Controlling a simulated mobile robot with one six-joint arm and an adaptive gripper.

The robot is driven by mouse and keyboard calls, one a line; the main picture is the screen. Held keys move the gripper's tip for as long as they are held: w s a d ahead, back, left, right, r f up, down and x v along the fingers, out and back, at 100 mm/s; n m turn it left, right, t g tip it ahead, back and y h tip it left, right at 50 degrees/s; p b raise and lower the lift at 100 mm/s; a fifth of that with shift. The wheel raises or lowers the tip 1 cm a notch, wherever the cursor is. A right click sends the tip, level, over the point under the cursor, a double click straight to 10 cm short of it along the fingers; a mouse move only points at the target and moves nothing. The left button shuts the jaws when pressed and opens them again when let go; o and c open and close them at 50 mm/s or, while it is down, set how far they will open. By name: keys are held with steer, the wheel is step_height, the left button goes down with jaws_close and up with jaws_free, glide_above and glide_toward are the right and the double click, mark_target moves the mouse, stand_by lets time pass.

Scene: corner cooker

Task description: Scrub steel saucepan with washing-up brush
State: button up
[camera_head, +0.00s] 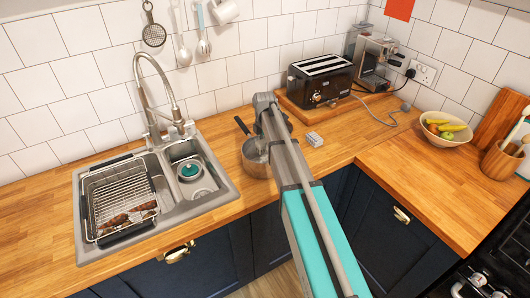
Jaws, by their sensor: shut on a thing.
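The steel saucepan (254,165) stands on the wooden worktop just right of the sink, with its dark handle (241,125) pointing up and back to the left. My arm comes in from the lower right and bends down over the saucepan. My gripper (263,148) is at the saucepan's opening, largely hidden behind my own arm. It is shut on a thin thing, which I take to be the washing-up brush. The brush itself is hidden, and I cannot tell whether its head touches the pan. Part of the saucepan's right side is covered by my arm.
The sink (226,188) is on the left, with a wire rack (118,190) and a teal-and-white round item (190,170) in its small bowl. A small grey block (315,139) lies right of the saucepan. A toaster (320,80) stands behind. The right worktop's front is clear.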

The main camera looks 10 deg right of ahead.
steer(key=shift+f+b, duration=1.3)
steer(key=shift+f, duration=0.35)
steer(key=shift+f, duration=0.1)
step_height(320, 180, down, 3)
steer(key=b, duration=0.3)
steer(key=shift+s+a, duration=0.15)
steer(key=shift+a, duration=0.15)
steer(key=shift+s+a+r, duration=0.1)
steer(key=shift+s+a, duration=0.2)
steer(key=shift+a, duration=0.5)
steer(key=shift+s+a+r, duration=0.1)
steer(key=shift+s+a, duration=0.15)
steer(key=shift+a, duration=0.5)
steer(key=shift+w+d, duration=0.1)
steer(key=shift+d, duration=0.05)
steer(key=shift+w+d, duration=0.3)
steer(key=shift+d, duration=0.5)
steer(key=shift+f+b, duration=0.5)
steer(key=shift+f, duration=0.05)
